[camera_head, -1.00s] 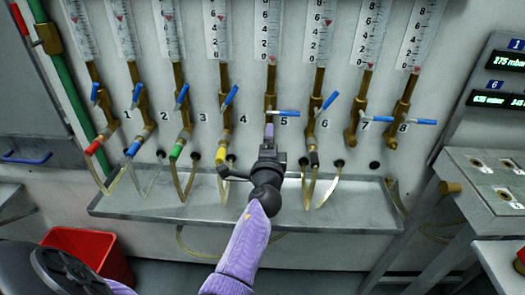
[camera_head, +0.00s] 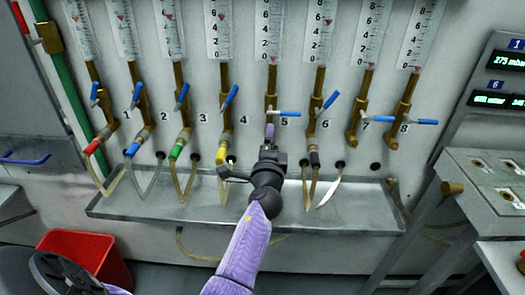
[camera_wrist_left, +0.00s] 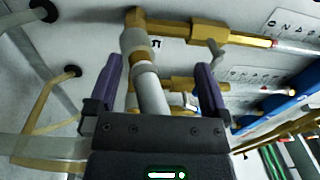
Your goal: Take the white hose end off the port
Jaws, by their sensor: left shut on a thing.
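The white hose end (camera_wrist_left: 152,92) lies between my left gripper's two purple fingers in the left wrist view. My left gripper (camera_wrist_left: 158,88) is shut on it. Its upper end is in line with the brass port (camera_wrist_left: 135,40), with a pale collar at the joint; I cannot tell whether they are apart. In the head view my left gripper (camera_head: 269,133) is below the brass valve (camera_head: 271,103) with the blue handle beside number 5. It hides most of the hose end there. My right gripper is not in view.
Neighbouring ports carry yellow (camera_head: 221,155) and black (camera_head: 314,158) hose ends close on either side. A metal tray (camera_head: 140,208) runs below the ports, with hoses hanging over it. A red bin (camera_head: 88,255) stands at lower left. Ports 7 and 8 show no hose.

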